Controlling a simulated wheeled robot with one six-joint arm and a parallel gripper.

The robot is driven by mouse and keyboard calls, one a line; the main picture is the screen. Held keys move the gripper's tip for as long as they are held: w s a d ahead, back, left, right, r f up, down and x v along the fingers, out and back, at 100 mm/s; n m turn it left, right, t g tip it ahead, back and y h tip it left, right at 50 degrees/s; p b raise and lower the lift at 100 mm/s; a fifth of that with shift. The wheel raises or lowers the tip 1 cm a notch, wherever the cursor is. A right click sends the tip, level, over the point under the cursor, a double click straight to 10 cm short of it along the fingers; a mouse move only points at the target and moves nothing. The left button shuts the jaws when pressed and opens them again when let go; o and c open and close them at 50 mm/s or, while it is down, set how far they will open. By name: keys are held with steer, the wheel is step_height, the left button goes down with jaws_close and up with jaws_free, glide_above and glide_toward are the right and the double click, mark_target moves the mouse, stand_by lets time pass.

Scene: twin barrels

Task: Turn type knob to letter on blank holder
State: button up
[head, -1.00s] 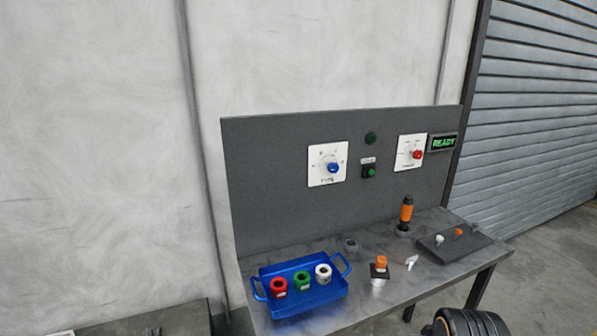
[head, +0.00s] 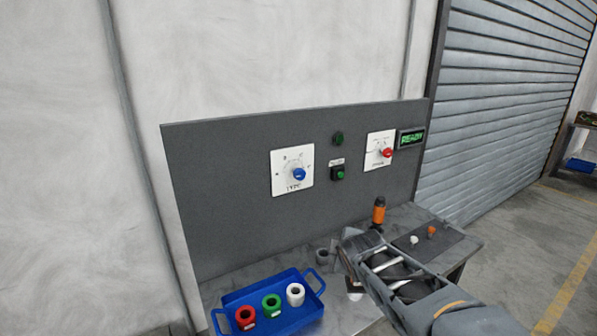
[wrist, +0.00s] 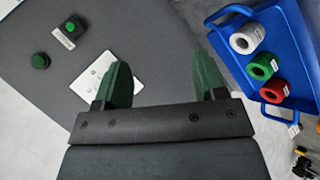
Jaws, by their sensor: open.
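The type knob (head: 299,174) is blue and sits on a white dial plate (head: 279,185) on the upright grey panel. The letters around it are too small to read. In the wrist view the white plate (wrist: 88,88) is partly behind one finger and the knob is hidden. My gripper (wrist: 163,75) is open and empty, its two green fingers apart. In the head view my arm reaches in from the lower right in front of the bench. I cannot make out the blank holder or its letter; my arm covers that part of the bench.
A blue tray (head: 275,329) holds red, green and white rings at the bench's left. A red knob (head: 387,152), a green button (head: 339,173) and a READY display (head: 412,139) are on the panel. An orange-handled tool (head: 379,211) stands at the back.

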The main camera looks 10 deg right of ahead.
steer(key=w+r+n+t+y, duration=0.1)
steer(key=w+r+n+t, duration=0.3)
steer(key=w+n, duration=0.4)
steer(key=n+t+y+p, duration=0.1)
steer(key=n+t+y, duration=0.4)
steer(key=n, duration=1.4)
glide_toward(301, 175)
steer(key=shift+g+y, duration=0.9)
steer(key=p+x, duration=0.1)
steer(key=x, duration=0.3)
steer(key=p+x, duration=0.2)
steer(key=x, duration=0.2)
steer(key=d+r+p+x, duration=0.1)
steer(key=p+x, duration=0.1)
steer(key=x, duration=0.1)
steer(key=shift+w, duration=0.6)
steer(key=c, duration=0.9)
